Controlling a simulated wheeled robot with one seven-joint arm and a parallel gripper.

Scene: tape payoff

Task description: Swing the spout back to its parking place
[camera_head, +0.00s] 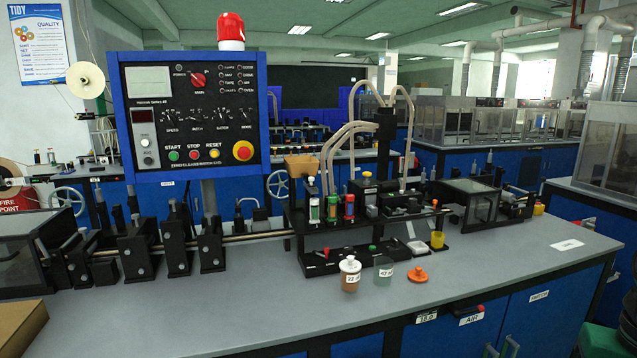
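I cannot tell for sure which part is the spout. Pale curved tubes (334,152) arch down at the left of a black column (385,135) on the bench machine. Another pair of pale tubes (405,130) arches from the top of the column, one leg coming down on its right. A small yellow cup (437,240) stands at the right end of the black station (340,262), below a thin dark part with an orange tip. No parking place is clearly marked. My gripper is not in view.
A jar with a white lid (350,275), a greenish labelled jar (383,272) and an orange lid (418,275) stand on the front of the grey bench (480,275). A blue control panel (190,110) rises at left. A clear-sided box (470,203) stands right of the station. The bench's right front is mostly clear.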

